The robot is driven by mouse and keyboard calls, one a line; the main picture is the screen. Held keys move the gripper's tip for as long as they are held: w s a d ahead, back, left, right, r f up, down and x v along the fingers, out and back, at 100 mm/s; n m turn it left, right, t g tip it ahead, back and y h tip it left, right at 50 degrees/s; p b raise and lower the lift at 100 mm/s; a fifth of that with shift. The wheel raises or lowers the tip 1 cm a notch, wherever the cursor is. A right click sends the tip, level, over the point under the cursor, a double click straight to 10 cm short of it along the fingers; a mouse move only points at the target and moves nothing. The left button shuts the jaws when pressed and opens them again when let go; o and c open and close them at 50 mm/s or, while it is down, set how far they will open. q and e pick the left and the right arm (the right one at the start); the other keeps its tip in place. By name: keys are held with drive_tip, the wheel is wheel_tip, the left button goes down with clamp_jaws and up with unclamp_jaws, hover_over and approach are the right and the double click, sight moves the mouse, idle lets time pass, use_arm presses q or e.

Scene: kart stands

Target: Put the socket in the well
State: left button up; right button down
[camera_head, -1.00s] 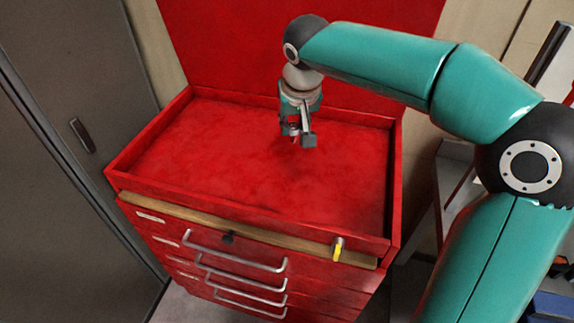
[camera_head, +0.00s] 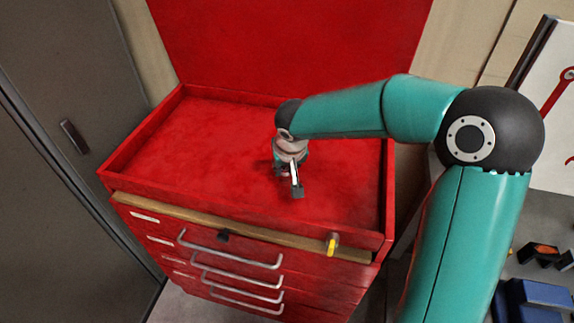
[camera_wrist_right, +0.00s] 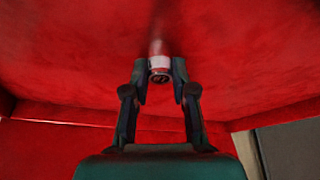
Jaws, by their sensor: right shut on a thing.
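The socket (camera_wrist_right: 159,64) is a small metallic cylinder with a dark hole in its near end, reflecting red. My right gripper (camera_wrist_right: 160,82) is shut on it, with one finger on each side. In the head view the right gripper (camera_head: 296,188) points down within the outline of the well (camera_head: 190,150), the red open tray on top of the tool chest. The socket is hard to make out there. I cannot tell whether it touches the well's floor. My left gripper is not in view.
The well has raised red walls and a bare floor. A wooden strip (camera_head: 180,216) with a yellow-tipped piece (camera_head: 332,245) runs along the chest's front, above drawers with metal handles (camera_head: 230,250). A grey cabinet (camera_head: 50,180) stands at left. Blue boxes (camera_head: 535,295) lie at lower right.

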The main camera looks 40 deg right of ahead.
drive_tip(key=shift+f, duration=0.1)
drive_tip(key=c, duration=0.9)
unclamp_jaws()
drive_tip(key=shift+c, duration=0.2)
drive_tip(key=shift+r, duration=0.2)
drive_tip(key=v, duration=1.2)
drive_tip(key=shift+b, duration=0.35)
drive_tip(key=shift+s+f, duration=0.1)
